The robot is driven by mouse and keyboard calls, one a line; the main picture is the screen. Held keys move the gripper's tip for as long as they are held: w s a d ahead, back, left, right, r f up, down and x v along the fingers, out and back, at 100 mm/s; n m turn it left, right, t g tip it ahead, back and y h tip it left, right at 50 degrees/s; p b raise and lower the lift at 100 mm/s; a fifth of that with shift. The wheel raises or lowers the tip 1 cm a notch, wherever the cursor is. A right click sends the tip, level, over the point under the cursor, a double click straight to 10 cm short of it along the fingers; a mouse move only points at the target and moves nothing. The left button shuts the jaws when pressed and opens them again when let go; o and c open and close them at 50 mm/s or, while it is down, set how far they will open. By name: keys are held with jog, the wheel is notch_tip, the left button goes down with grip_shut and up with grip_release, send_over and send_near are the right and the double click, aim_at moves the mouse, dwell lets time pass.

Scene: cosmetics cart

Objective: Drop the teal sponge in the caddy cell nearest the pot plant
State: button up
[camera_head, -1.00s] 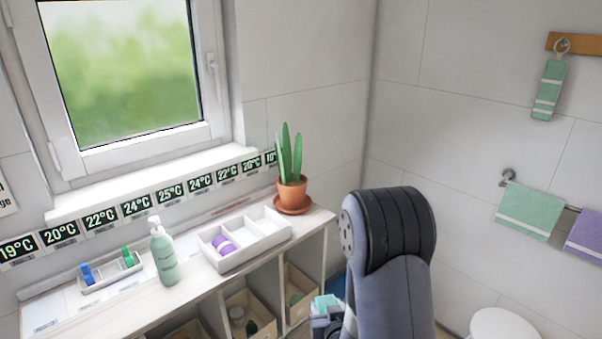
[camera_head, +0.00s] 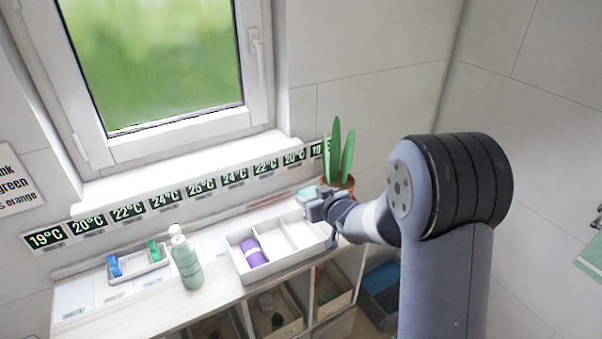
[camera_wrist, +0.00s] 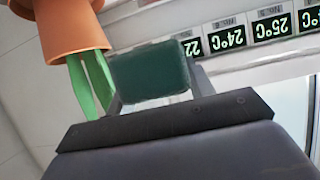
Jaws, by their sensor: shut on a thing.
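The teal sponge (camera_head: 306,192) is held in my gripper (camera_head: 314,202), above the right end of the white caddy (camera_head: 290,265). In the wrist view the sponge (camera_wrist: 150,72) looks dark green and sits between the two fingers. The caddy stands on the shelf top and has three cells in a row. A purple roll (camera_head: 253,252) lies in the left cell. The middle cell looks empty. My gripper and wrist partly cover the right cell, on the side of the pot plant (camera_head: 338,158). The plant's orange pot (camera_wrist: 70,28) shows in the wrist view.
A pale green pump bottle (camera_head: 187,262) stands left of the caddy. A small tray (camera_head: 140,271) with blue and green items lies farther left. Temperature labels (camera_head: 165,199) line the wall behind. Below, the shelf holds open bins (camera_head: 275,312).

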jog(key=shift+w+a+r, duration=0.5)
notch_tip(320, 180, down, 6)
jog(key=b, duration=0.5)
jog(key=shift+r, duration=0.1)
jog(key=o, duration=1)
jog(key=shift+o, duration=0.2)
jog(key=shift+s, duration=0.1)
jog(key=v, duration=1)
jog(key=shift+s+d+b, duration=0.25)
jog(key=shift+s+b, duration=0.1)
jog(key=shift+w, duration=0.1)
